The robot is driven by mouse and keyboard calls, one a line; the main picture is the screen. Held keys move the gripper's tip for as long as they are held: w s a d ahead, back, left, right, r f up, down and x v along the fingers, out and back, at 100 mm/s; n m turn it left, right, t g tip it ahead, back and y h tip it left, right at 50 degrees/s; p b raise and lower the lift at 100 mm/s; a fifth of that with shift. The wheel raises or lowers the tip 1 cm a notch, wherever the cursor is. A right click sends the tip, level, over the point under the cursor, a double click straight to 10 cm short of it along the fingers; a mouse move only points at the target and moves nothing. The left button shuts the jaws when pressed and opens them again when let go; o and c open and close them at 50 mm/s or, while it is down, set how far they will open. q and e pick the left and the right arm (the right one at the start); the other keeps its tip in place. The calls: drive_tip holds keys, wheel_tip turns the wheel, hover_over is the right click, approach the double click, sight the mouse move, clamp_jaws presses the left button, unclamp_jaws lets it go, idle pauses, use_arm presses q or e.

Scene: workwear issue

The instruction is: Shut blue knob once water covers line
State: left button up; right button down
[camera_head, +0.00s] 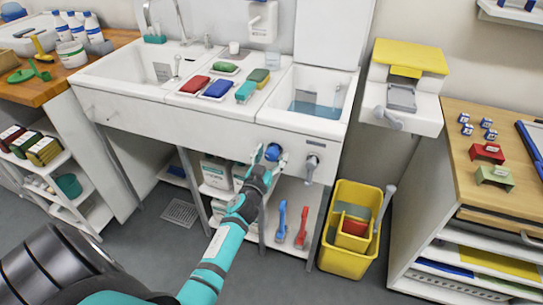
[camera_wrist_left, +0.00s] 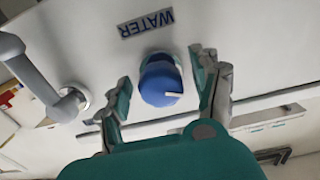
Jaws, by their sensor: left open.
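The blue knob (camera_head: 273,152) is on the white front of the sink unit. In the left wrist view the blue knob (camera_wrist_left: 158,88) has a white pointer mark and sits beside a label reading WATER (camera_wrist_left: 146,23). My left gripper (camera_head: 272,157) is open, its two fingers on either side of the knob. In the wrist view the gripper (camera_wrist_left: 161,68) shows gaps between fingers and knob; contact is not visible. Bluish water (camera_head: 314,108) lies in the right basin (camera_head: 290,88). I cannot make out a fill line at this size. My right gripper is not in view.
A grey lever tap (camera_head: 312,163) stands right of the knob; it also shows in the wrist view (camera_wrist_left: 70,104). Red, blue and green sponges lie between the basins. Below are a shelf with brushes (camera_head: 281,222) and a yellow bucket (camera_head: 345,262).

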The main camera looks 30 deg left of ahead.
use_arm(q)
drive_tip(key=shift+w, duration=0.15)
drive_tip(key=c, duration=1.2)
drive_tip(key=shift+m, duration=0.4)
drive_tip(key=m+b, duration=0.1)
drive_tip(key=m, duration=0.4)
drive_tip(key=shift+a, duration=0.1)
drive_tip(key=m+b, duration=0.1)
drive_tip(key=m, duration=0.6)
drive_tip(key=o, duration=1.2)
